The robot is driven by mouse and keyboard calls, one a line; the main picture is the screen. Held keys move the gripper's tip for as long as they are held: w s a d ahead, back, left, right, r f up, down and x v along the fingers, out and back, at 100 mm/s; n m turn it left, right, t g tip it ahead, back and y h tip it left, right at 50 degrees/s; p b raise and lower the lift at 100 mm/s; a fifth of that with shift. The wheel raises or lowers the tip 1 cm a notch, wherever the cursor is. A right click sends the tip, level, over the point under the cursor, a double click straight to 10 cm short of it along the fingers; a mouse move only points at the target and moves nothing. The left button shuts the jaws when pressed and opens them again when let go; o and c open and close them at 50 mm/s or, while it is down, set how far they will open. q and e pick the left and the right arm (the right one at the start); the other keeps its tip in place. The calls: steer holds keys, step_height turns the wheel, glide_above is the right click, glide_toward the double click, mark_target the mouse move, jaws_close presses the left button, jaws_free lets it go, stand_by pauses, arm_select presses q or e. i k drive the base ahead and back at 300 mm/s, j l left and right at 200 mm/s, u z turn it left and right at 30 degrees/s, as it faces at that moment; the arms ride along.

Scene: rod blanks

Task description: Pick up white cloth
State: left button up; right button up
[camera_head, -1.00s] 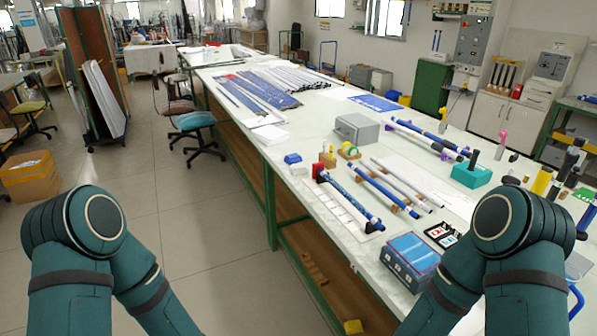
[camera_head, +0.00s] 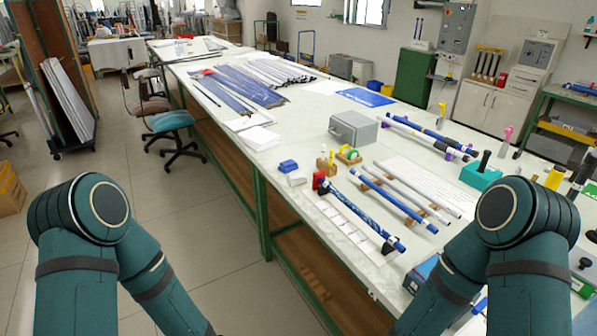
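No item is unmistakably a white cloth. A flat white pile (camera_head: 258,138), cloth or paper, lies near the left edge of the long table (camera_head: 225,152), nearer than the blue bundles. A smaller white item (camera_head: 297,179) sits beside a blue block. Both of my arms show at the bottom left and bottom right, but both grippers are outside the picture.
Rods on holders (camera_head: 392,195), a grey metal box (camera_head: 353,129), a teal block (camera_head: 480,177) and a blue box (camera_head: 424,274) stand on the table. A blue chair (camera_head: 169,121) stands by its left side. The floor left of the table is mostly clear.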

mark_target(295, 178)
steer(key=i+j+z, duration=0.1)
steer(key=i+j, duration=0.15)
steer(key=i+j+z, duration=0.1)
steer(key=i+j, duration=0.15)
steer(key=i+j+z, duration=0.1)
steer(key=i+j, duration=0.15)
steer(key=i+j+z, duration=0.1)
steer(key=i+j, duration=0.15)
steer(key=j, duration=0.2)
steer(key=i+j, duration=0.2)
steer(key=j, duration=0.15)
steer(key=i+j+z, duration=0.25)
steer(key=i+j, duration=0.15)
steer(key=j, duration=0.3)
steer(key=i+j+z, duration=0.1)
steer(key=j, duration=0.3)
steer(key=i, duration=0.1)
